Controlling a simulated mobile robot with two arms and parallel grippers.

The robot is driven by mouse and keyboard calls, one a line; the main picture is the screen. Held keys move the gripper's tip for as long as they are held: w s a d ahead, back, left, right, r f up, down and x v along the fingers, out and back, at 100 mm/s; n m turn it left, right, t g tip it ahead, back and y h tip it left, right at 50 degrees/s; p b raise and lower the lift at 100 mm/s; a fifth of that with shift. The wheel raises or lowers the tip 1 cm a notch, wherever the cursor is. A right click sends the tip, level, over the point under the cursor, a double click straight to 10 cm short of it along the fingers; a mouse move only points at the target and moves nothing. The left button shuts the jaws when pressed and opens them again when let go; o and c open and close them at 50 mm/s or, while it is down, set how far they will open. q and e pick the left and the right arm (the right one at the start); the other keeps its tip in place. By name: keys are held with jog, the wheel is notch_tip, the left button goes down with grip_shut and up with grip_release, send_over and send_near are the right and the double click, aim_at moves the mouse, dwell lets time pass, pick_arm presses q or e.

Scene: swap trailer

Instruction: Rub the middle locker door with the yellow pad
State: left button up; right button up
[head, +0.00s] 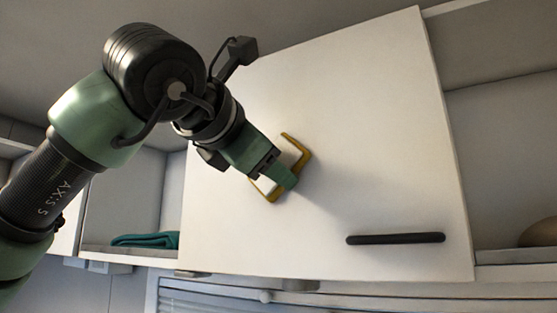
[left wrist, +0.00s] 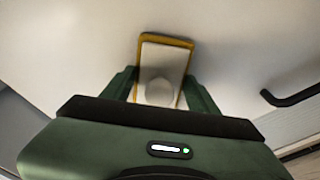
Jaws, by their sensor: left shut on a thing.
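The middle locker door (head: 370,130) is a large white panel with a black bar handle (head: 395,239) near its lower right. The yellow pad (head: 302,150) has a white back and a yellow rim, and lies against or very close to the door left of its middle. My left gripper (head: 276,178) is shut on the pad. In the left wrist view the pad (left wrist: 166,41) sits between the two green fingers (left wrist: 160,90), with a pale round knob between them. The door handle (left wrist: 292,96) shows at the right there. My right gripper is not in view.
An open compartment left of the door holds a folded teal cloth (head: 146,240). An open compartment on the right holds a tan rounded thing (head: 540,232). A blind or slatted panel (head: 350,300) is below the door. The door face around the pad is clear.

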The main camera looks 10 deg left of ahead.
pick_arm(q)
jog(key=w+a, duration=0.2)
jog(key=a, duration=0.4)
dwell(0.4)
jog(key=shift+f+b+v, duration=0.15)
jog(key=shift+b+v, duration=0.25)
jog(key=shift+v, duration=1.05)
jog(key=shift+f+b+v, duration=0.1)
jog(key=shift+b+v, duration=0.25)
jog(key=shift+v, duration=1.05)
jog(key=shift+a, duration=0.1)
jog(key=v, duration=0.3)
jog(key=shift+a+f, duration=0.2)
